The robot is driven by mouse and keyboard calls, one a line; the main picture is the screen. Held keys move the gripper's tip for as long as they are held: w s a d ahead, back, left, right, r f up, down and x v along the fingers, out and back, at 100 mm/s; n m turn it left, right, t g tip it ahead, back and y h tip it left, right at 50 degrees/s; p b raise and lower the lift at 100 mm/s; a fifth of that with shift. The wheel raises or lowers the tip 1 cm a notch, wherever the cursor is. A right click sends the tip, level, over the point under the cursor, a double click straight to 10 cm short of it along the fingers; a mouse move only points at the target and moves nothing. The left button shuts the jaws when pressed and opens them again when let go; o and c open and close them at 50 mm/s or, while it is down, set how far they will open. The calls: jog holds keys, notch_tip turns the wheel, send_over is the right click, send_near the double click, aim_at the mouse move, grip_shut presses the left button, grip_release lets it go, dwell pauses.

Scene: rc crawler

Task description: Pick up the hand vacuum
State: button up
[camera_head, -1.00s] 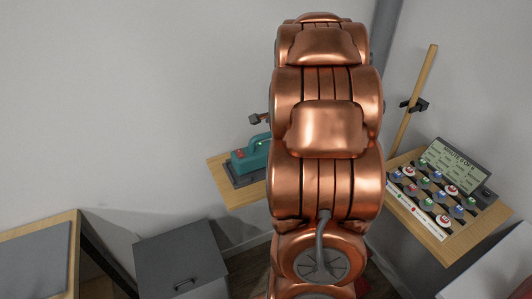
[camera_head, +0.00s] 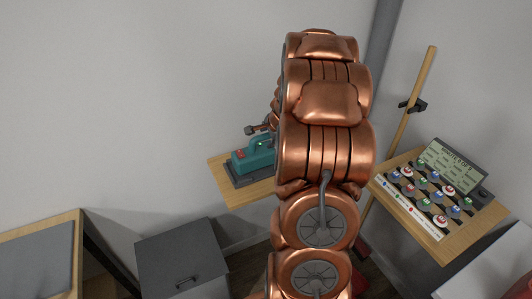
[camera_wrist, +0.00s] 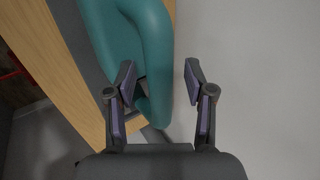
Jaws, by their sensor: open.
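The hand vacuum (camera_head: 256,157) is a teal body with a small red mark, on a dark base on a wooden shelf (camera_head: 228,191). Its right end is hidden behind my arm in the head view. In the wrist view the teal vacuum (camera_wrist: 152,40) runs down from the top edge, with a curved part between my fingers. My gripper (camera_wrist: 160,80) is open, and its left finger overlaps the teal part in the picture. The right finger stands apart from it, against grey wall. In the head view my gripper (camera_head: 254,129) shows small, just above the vacuum. I cannot tell whether they touch.
A grey cabinet (camera_head: 180,258) stands below left of the shelf. Grey wall lies behind everything.

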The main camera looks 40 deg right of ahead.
grip_shut()
dwell(0.3)
dwell(0.5)
